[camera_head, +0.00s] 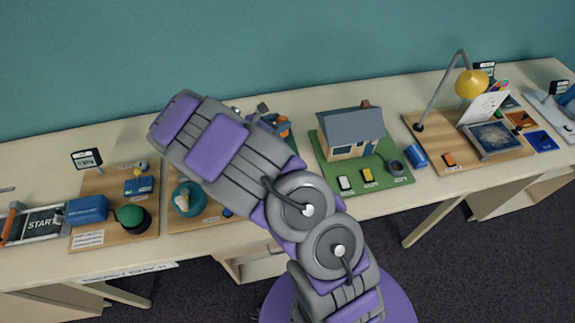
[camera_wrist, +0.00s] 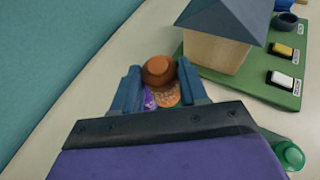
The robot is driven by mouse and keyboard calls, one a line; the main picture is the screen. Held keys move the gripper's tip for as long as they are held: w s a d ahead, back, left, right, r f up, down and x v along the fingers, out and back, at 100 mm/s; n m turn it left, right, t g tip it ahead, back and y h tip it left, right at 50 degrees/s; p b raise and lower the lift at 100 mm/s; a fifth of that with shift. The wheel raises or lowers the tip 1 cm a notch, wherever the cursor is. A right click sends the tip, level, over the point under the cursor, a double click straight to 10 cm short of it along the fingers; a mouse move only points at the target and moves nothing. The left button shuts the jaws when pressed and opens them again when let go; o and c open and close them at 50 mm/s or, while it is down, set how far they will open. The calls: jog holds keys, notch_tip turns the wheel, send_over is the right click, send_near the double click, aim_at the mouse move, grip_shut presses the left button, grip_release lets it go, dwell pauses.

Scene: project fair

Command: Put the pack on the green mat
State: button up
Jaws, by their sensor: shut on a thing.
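My gripper (camera_head: 258,112) is above the table, left of the house; my arm covers much of the middle in the head view. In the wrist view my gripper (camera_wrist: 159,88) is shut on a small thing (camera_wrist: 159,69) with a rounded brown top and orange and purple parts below. Most of it is hidden, so I cannot tell for certain that it is the pack.
The house (camera_head: 352,133) fills the back of the mat. A blue cylinder (camera_head: 416,155) is beside the mat's right edge. A yellow lamp (camera_head: 471,83) stands farther right. Wooden boards with small items lie left. The wall (camera_head: 270,45) is behind the table.

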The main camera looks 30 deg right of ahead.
jog(key=f, duration=0.4)
jog(key=f+b, duration=0.1)
jog(key=f, duration=0.2)
jog(key=shift+s+d, duration=0.15)
jog(key=shift+s, duration=0.2)
notch_tip(320, 180, down, 4)
jog(key=shift+w+r+b, duration=0.1)
jog(key=shift+b, duration=0.35)
jog(key=shift+a+r, duration=0.1)
jog(key=shift+a, duration=0.1)
jog(key=o, duration=1.2)
